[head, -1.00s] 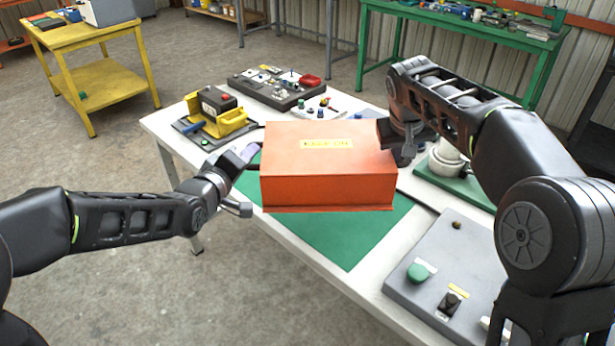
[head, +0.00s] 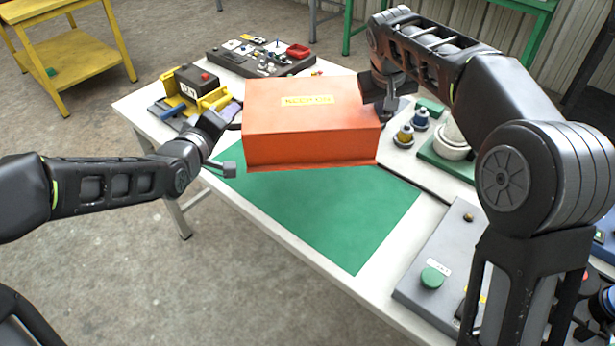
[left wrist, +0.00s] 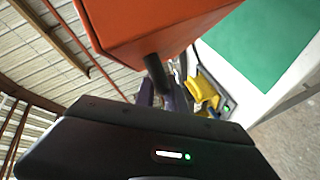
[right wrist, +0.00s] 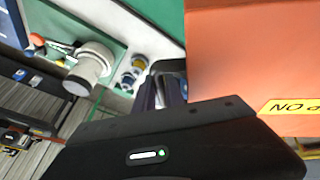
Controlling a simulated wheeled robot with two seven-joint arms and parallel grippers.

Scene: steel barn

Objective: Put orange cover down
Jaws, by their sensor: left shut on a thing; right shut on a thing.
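The orange cover (head: 300,130) is a box shape with a yellow label on top and a flange along its lower edge. It is held between my two grippers, above the far part of the green mat (head: 340,215). My left gripper (head: 232,122) is shut on its left end; the cover also shows in the left wrist view (left wrist: 150,25). My right gripper (head: 383,108) is shut on its right end, and the cover fills the right side of the right wrist view (right wrist: 245,60). The fingertips are mostly hidden in the head view. What lies behind the cover is hidden.
A yellow and black device (head: 198,92) stands left of the cover. A dark board with parts (head: 262,57) is behind it. A white cylinder on a green base (head: 455,140) and a grey button panel (head: 440,270) stand right. The mat's near part is bare.

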